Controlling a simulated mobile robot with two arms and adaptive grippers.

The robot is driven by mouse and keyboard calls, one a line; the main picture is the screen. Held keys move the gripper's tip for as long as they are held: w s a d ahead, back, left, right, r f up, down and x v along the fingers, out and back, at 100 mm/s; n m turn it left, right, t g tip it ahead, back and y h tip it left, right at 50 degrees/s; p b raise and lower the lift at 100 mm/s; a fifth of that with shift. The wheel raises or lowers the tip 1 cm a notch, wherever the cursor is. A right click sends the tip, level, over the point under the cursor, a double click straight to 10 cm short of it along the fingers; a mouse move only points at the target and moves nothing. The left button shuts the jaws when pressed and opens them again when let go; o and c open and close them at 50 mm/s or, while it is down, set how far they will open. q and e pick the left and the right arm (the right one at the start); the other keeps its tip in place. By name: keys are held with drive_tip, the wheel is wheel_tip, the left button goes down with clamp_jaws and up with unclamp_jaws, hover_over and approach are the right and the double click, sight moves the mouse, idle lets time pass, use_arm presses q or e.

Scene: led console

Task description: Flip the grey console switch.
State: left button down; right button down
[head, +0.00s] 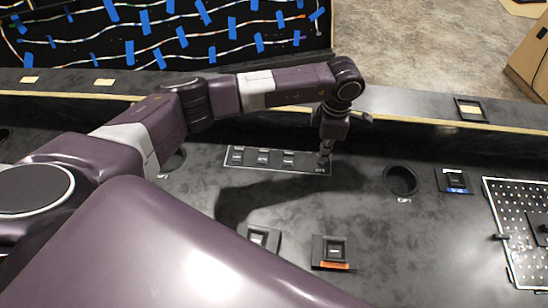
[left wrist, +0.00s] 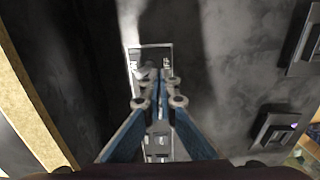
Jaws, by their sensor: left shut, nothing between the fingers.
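A narrow dark panel with a pale outline (head: 262,168) lies on the black console in the head view and holds a row of small grey switches (head: 263,157). My left gripper (head: 325,152) points down over the panel's right end, its fingers together and empty. In the left wrist view the closed fingertips (left wrist: 156,76) are over one end of the same panel (left wrist: 151,47), hiding part of it. I cannot tell whether they touch a switch. My right gripper is not in view.
Separate switches stand near the front, one with an orange label (head: 333,253) and one partly hidden by my arm (head: 261,236). A blue-labelled switch (head: 455,180), a round hole (head: 401,180) and a perforated panel (head: 517,225) lie to the right. A raised ledge (head: 420,120) runs behind.

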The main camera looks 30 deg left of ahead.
use_arm(q)
drive_tip(key=r, duration=0.1)
drive_tip(key=r+p, duration=0.1)
drive_tip(key=r, duration=0.1)
drive_tip(key=r+p, duration=0.1)
drive_tip(key=shift+s+d+r, duration=0.1)
drive_tip(key=shift+s+r, duration=0.2)
drive_tip(key=shift+r, duration=0.1)
idle(0.4)
